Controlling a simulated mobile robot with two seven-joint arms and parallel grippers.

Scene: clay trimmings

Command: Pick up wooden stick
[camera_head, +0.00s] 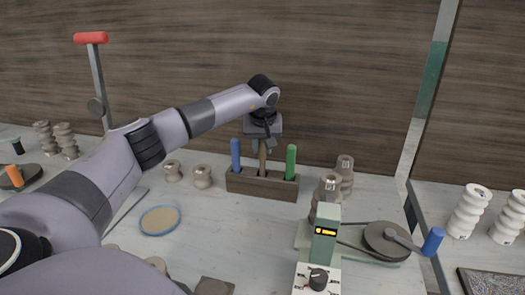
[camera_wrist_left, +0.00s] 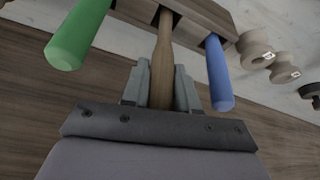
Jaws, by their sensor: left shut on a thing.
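The wooden stick (camera_wrist_left: 162,58) stands in the middle of a dark wooden holder (camera_head: 262,187), between a blue-handled tool (camera_head: 235,154) and a green-handled tool (camera_head: 291,161). My left gripper (camera_head: 263,146) is above the holder and shut on the upper part of the stick. In the left wrist view the gripper's two fingers (camera_wrist_left: 161,85) flank the stick, and its lower end is at the holder. The stick's top is hidden by my gripper in the head view. My right gripper does not show.
A green control box (camera_head: 325,238) with a dial and a wheel (camera_head: 387,240) stand to the right. Ribbed clay pieces (camera_head: 327,190) stand just right of the holder. A round dish (camera_head: 160,220) lies at left front. A wooden wall is behind.

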